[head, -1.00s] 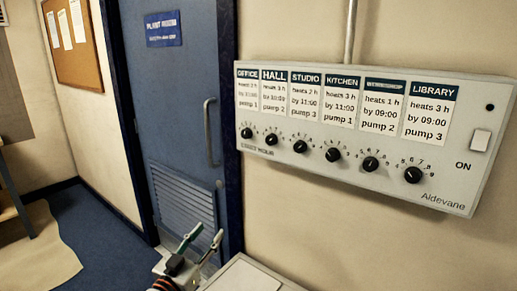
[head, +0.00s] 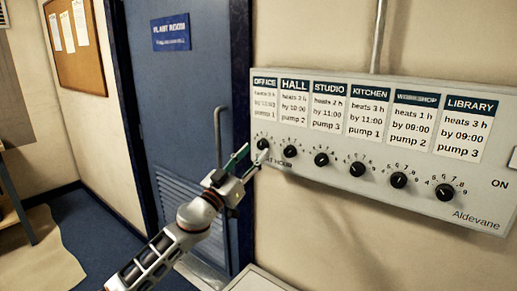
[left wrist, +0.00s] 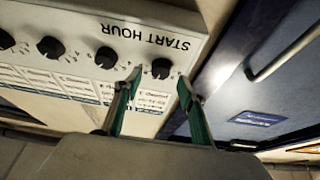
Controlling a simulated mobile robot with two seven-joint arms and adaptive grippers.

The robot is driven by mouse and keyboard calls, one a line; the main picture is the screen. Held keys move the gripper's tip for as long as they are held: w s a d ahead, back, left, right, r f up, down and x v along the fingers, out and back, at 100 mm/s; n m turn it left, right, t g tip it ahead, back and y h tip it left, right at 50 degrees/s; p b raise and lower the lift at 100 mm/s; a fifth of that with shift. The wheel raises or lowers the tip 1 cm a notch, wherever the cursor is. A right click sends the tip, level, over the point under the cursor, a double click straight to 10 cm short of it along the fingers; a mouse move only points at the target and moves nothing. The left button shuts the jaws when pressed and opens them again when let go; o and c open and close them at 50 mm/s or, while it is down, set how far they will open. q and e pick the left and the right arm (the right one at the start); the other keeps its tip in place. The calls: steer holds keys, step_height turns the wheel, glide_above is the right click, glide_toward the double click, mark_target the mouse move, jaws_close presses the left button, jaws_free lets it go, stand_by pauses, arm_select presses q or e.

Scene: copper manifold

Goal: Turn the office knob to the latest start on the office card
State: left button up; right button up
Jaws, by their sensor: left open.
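The office knob (head: 262,144) is the leftmost black knob on the white control box. It shows in the left wrist view (left wrist: 160,69) under upside-down START HOUR lettering. The office card (head: 264,101) is above it; its heating and time lines are too blurred to read surely, and its last line reads pump 1. My left gripper (head: 255,156) is open just in front of the box at the office knob. In the left wrist view its two green-sided fingers point at the knob, one on each side, with gaps showing. The knob's pointer is too small to read.
Next to it is the hall knob (head: 290,151), with several more knobs to the right under their cards on the control box (head: 310,180). A blue door (head: 190,90) with a handle (head: 219,135) is left of the box. A switch is cut off at the right edge.

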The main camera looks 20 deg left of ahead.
mark_target(262, 145)
arm_select(q)
steer(key=shift+x, duration=1.4)
steer(key=c, duration=1.1)
steer(key=shift+m, duration=0.3)
steer(key=m+h+b, duration=0.1)
steer(key=m, duration=0.1)
steer(key=shift+a+m+g+h, duration=0.15)
steer(key=shift+m+g+h, duration=0.15)
steer(key=shift+w+m+g+h+p, duration=0.1)
steer(key=shift+m+g+h+p, duration=0.3)
steer(key=shift+m, duration=0.9)
steer(key=shift+m+g+h+p, duration=0.1)
steer(key=shift+m+g+h, duration=0.45)
steer(key=shift+m, duration=0.75)
steer(key=shift+h, duration=0.25)
